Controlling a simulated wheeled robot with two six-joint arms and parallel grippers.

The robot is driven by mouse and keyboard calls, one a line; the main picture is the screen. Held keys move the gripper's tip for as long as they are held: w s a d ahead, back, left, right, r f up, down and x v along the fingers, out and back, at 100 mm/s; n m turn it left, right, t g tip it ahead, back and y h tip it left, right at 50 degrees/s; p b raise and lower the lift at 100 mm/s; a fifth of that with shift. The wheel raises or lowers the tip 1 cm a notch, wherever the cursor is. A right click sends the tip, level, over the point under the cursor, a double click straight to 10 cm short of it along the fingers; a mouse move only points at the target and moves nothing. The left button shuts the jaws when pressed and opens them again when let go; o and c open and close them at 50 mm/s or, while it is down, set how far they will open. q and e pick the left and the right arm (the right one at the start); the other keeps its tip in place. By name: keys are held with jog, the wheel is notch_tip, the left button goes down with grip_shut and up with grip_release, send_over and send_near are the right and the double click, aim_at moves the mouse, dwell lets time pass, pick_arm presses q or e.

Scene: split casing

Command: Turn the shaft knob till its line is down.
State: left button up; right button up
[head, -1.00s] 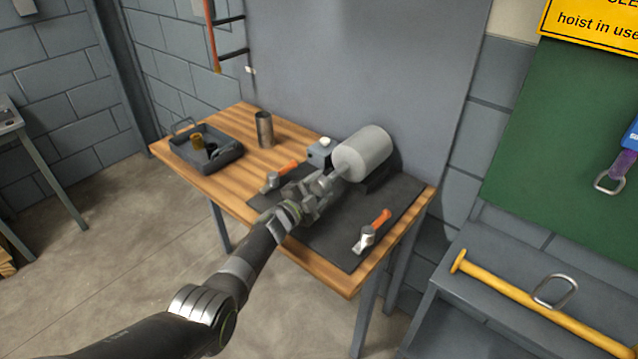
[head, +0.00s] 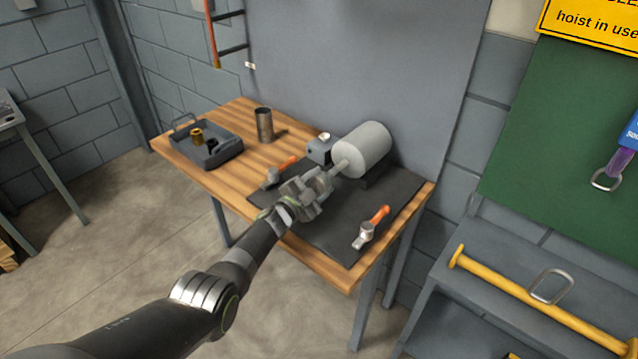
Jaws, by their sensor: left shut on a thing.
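The casing (head: 363,148), a light grey cylinder, lies on its side on a dark mat at the back of the wooden bench. A pale shaft (head: 341,167) comes out of its near end toward my left gripper (head: 327,178). My left gripper is shut at the shaft's near end, where the shaft knob would be. The fingers hide the knob, and its line cannot be seen. My right gripper is not in view.
A metal cup (head: 264,124) and grey tray (head: 222,155) stand farther left.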

pick_arm(q)
jog(key=o, duration=1)
jog(key=shift+s+a+r+p, duration=0.1)
jog(key=shift+s+a+p, duration=0.25)
jog(key=shift+p, duration=0.2)
jog(key=p+v, duration=0.3)
jog(key=v, duration=0.2)
jog(key=shift+s+a+r+p, duration=0.1)
jog(key=shift+s+p, duration=0.1)
jog(key=shift+p, duration=0.2)
jog(key=p+v, duration=0.1)
jog(key=v, duration=0.4)
jog(key=p+v, duration=0.1)
jog(key=v, duration=0.5)
jog(key=shift+f, duration=0.25)
